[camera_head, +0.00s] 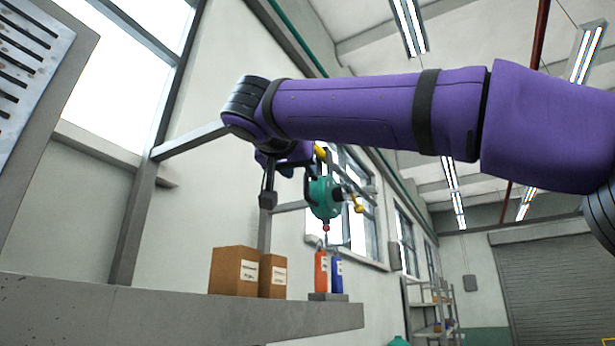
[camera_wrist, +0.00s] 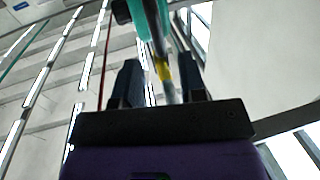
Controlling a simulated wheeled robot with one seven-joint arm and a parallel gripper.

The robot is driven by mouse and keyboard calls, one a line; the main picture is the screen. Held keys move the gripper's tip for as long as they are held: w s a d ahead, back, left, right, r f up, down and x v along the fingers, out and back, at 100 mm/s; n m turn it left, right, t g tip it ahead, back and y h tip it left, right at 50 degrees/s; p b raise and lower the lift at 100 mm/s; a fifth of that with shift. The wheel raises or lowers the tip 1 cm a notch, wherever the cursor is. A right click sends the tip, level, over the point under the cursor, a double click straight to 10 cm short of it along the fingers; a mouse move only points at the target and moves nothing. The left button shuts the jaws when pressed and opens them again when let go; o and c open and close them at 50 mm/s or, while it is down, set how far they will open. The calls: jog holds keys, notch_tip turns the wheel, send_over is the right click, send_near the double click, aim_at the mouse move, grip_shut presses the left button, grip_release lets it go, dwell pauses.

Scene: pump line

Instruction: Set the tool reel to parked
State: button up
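The tool reel (camera_head: 325,197) is a teal rounded body hanging beside the wall in the head view, with a small red ball below it. A yellow part (camera_head: 320,152) shows at its top and a yellow-ended handle (camera_head: 357,204) at its right. My gripper (camera_head: 289,192) is just left of the reel, with its fingers apart. In the wrist view, a grey bar with a yellow band (camera_wrist: 163,72) appears between the two dark fingers (camera_wrist: 160,84), and a teal part (camera_wrist: 148,18) shows above. I cannot tell whether the fingers touch the bar. Part of the reel is hidden behind my gripper.
Below, a grey ledge (camera_head: 180,318) holds two brown boxes (camera_head: 235,271) and an orange bottle (camera_head: 321,273) beside a blue bottle (camera_head: 336,274). A diagonal grey beam (camera_head: 190,141) lies left of my wrist. Shelving (camera_head: 430,318) stands farther back at right.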

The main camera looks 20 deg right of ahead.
aim_at(306, 174)
jog(key=shift+x, duration=2.35)
grip_shut()
